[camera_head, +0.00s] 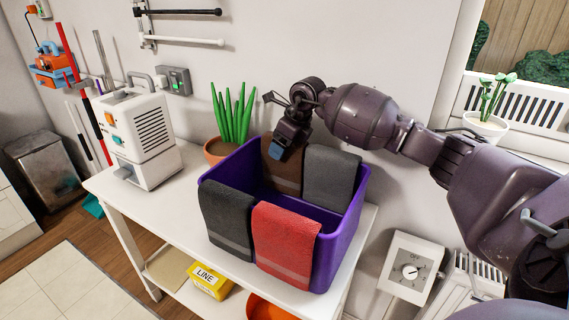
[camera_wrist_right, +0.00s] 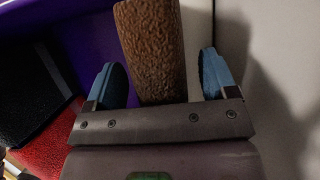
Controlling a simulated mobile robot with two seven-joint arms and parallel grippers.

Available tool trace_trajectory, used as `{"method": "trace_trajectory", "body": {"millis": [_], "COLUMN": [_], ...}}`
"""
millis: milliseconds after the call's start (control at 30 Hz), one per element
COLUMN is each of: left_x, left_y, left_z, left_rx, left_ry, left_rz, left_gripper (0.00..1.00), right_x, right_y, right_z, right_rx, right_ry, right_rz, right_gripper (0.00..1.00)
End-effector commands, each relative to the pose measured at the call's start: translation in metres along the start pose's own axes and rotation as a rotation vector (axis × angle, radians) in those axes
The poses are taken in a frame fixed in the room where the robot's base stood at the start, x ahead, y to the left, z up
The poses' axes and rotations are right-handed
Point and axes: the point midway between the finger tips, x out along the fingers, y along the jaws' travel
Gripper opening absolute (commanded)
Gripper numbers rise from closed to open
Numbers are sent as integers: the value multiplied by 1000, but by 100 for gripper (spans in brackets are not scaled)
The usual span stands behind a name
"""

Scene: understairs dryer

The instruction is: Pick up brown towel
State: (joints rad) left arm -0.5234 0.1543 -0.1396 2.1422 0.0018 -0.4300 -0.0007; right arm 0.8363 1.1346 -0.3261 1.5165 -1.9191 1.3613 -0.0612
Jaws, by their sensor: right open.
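The brown towel (camera_head: 283,172) hangs over the back wall of a purple basket (camera_head: 335,245) in the head view, partly hidden by my right gripper. My right gripper (camera_head: 279,152) points down at the towel's top edge. In the right wrist view, the brown towel (camera_wrist_right: 150,50) stands between the two blue fingertips of my right gripper (camera_wrist_right: 160,82). Gaps show on both sides of it, so the gripper is open around the towel. My left gripper is in neither view.
A grey towel (camera_head: 331,178) hangs right beside the brown one. A black towel (camera_head: 228,220) and a red towel (camera_head: 286,245) hang over the front wall. A potted plant (camera_head: 232,120) stands behind the basket, and a white machine (camera_head: 137,130) stands on the table's left.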

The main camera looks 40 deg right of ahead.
Motion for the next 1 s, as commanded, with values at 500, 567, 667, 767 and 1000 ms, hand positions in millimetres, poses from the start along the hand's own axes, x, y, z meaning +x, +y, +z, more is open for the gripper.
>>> {"method": "trace_trajectory", "body": {"millis": [500, 567, 667, 767, 1000], "left_x": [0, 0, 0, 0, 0], "left_y": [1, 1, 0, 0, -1], "left_z": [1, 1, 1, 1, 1], "left_rx": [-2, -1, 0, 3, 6], "left_ry": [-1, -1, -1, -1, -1], "left_rz": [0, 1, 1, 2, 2], "left_gripper": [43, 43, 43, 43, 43], "right_x": [3, 3, 3, 3, 1], "right_y": [0, 0, 0, 0, 0], "right_z": [-1, -1, -1, -1, 0], "right_rx": [0, 0, 0, 0, 0], "right_ry": [0, 0, 0, 0, -1], "right_rz": [0, 0, 0, 0, 0], "right_gripper": [45, 36, 20, 13, 12]}}
